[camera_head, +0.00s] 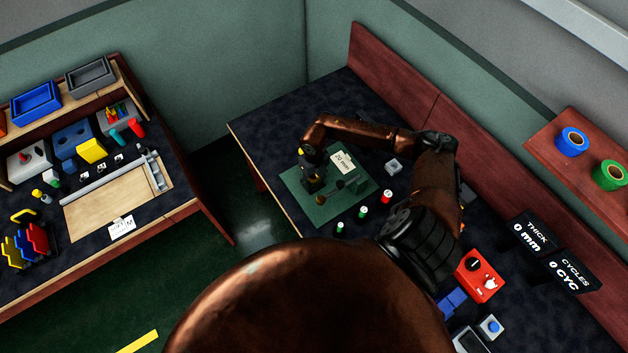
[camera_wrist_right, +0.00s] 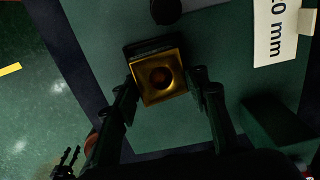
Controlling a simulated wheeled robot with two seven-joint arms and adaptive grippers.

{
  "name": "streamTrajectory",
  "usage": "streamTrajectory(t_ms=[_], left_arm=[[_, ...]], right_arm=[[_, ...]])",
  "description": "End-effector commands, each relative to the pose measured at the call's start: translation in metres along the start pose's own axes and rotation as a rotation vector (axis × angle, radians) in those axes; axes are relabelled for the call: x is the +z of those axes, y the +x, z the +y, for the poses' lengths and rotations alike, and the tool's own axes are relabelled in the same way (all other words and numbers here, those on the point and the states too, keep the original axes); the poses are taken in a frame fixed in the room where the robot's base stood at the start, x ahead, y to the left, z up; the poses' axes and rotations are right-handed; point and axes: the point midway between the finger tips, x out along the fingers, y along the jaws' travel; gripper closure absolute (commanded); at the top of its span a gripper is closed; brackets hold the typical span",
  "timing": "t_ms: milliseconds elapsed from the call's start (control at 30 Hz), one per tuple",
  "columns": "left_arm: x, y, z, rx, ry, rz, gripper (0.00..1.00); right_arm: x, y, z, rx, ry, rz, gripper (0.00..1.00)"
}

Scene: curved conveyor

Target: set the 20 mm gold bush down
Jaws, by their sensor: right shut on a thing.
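The gold bush (camera_wrist_right: 158,94), square with a round hole, sits between the fingertips of my right gripper (camera_wrist_right: 164,86) in the right wrist view. The gripper is shut on it. In the head view my right gripper (camera_head: 313,178) is low over the green mat (camera_head: 297,189), left of the "20 mm" label (camera_head: 343,162). The label also shows at the upper right of the wrist view (camera_wrist_right: 273,32). I cannot tell whether the bush touches the mat. My left gripper (camera_wrist_right: 68,160) shows small at the wrist view's lower left, its fingers apart and empty.
Small capped cylinders (camera_head: 362,212) stand along the mat's near right side. A grey block (camera_head: 393,166) lies beyond it. A red switch box (camera_head: 480,276) and dark displays (camera_head: 556,268) are further right. A second bench (camera_head: 110,200) stands left across a floor gap.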

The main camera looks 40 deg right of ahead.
Motion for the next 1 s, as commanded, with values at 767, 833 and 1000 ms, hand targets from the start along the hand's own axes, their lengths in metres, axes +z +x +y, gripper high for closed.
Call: streamTrajectory(t_ms=[767,833,1000], left_arm=[[-0.001,0.005,0.001,0.001,0.000,0.002,0.60],[-0.001,0.004,0.001,0.001,0.001,0.002,0.60],[-0.004,-0.008,0.000,0.000,0.001,0.004,0.60]], right_arm=[[-0.003,0.009,-0.002,-0.002,0.002,0.005,0.47],[-0.003,0.007,-0.002,-0.002,0.002,0.005,0.47],[-0.002,-0.010,-0.002,-0.002,0.001,0.003,0.47]])
